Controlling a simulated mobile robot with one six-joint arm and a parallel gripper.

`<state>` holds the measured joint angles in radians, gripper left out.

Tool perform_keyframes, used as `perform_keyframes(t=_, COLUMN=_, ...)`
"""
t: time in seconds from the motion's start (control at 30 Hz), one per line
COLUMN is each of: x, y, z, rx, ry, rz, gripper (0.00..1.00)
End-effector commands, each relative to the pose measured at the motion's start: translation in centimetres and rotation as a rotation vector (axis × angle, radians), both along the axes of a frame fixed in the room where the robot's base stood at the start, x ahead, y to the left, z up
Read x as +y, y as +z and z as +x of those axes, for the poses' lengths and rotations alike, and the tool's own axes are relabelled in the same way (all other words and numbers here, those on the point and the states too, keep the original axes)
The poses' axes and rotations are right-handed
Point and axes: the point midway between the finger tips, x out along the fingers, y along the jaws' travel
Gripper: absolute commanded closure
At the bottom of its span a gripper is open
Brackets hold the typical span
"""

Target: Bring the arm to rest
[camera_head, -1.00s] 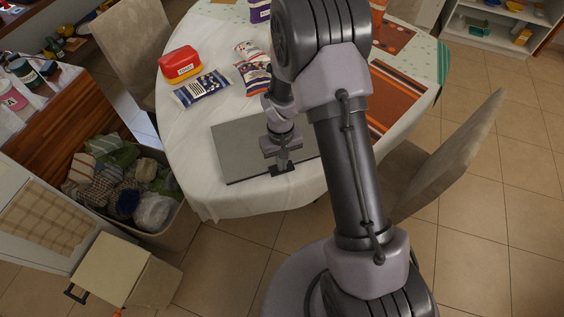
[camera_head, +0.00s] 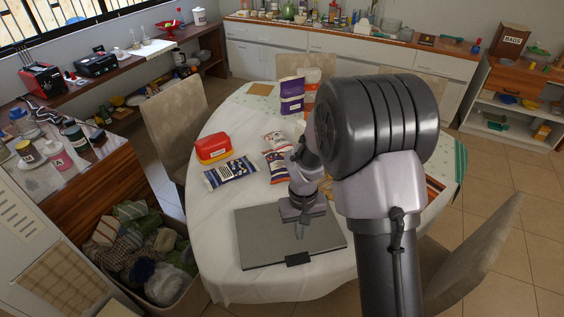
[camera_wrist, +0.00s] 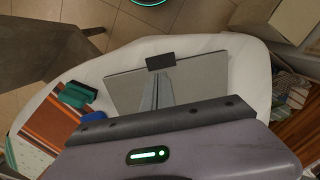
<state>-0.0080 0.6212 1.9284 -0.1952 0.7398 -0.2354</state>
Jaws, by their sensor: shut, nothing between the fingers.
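My gripper (camera_head: 300,230) points down over the grey rectangular board (camera_head: 262,245) near the front edge of the white table. In the wrist view the gripper's fingers (camera_wrist: 156,88) are together and hold nothing. The board (camera_wrist: 205,85) lies beyond them, with a dark tab (camera_wrist: 160,62) on its edge. I cannot tell whether the fingertips touch the board. My arm covers part of the table's right side in the head view.
The white-clothed table (camera_head: 225,285) also bears a red container (camera_head: 212,149), a blue packet (camera_head: 230,172), more packets and a purple box (camera_head: 291,95). Chairs stand at left (camera_head: 178,120) and right (camera_head: 475,250). A bin of cloths (camera_head: 140,250) stands left of the table.

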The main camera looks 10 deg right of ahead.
Motion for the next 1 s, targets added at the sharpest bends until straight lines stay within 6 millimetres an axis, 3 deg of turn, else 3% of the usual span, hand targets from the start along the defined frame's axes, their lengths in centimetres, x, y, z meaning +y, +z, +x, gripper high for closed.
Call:
perform_keyframes(t=0.07, x=0.1, y=1.1, z=-0.1, rx=-0.020, ry=-0.014, rz=0.003, gripper=1.00)
perform_keyframes(t=0.17, x=0.4, y=6.0, z=-1.2, rx=-0.102, ry=-0.080, rz=0.025, gripper=1.00)
perform_keyframes(t=0.3, x=1.4, y=13.9, z=-6.9, rx=-0.263, ry=-0.223, rz=0.093, gripper=1.00)
perform_keyframes(t=0.4, x=2.2, y=17.0, z=-12.1, rx=-0.367, ry=-0.312, rz=0.156, gripper=1.00)
perform_keyframes(t=0.5, x=2.9, y=18.1, z=-16.2, rx=-0.446, ry=-0.376, rz=0.214, gripper=1.00)
perform_keyframes(t=0.63, x=3.5, y=18.3, z=-19.2, rx=-0.500, ry=-0.420, rz=0.263, gripper=1.00)
perform_keyframes(t=1.0, x=3.6, y=18.3, z=-19.9, rx=-0.514, ry=-0.432, rz=0.276, gripper=1.00)
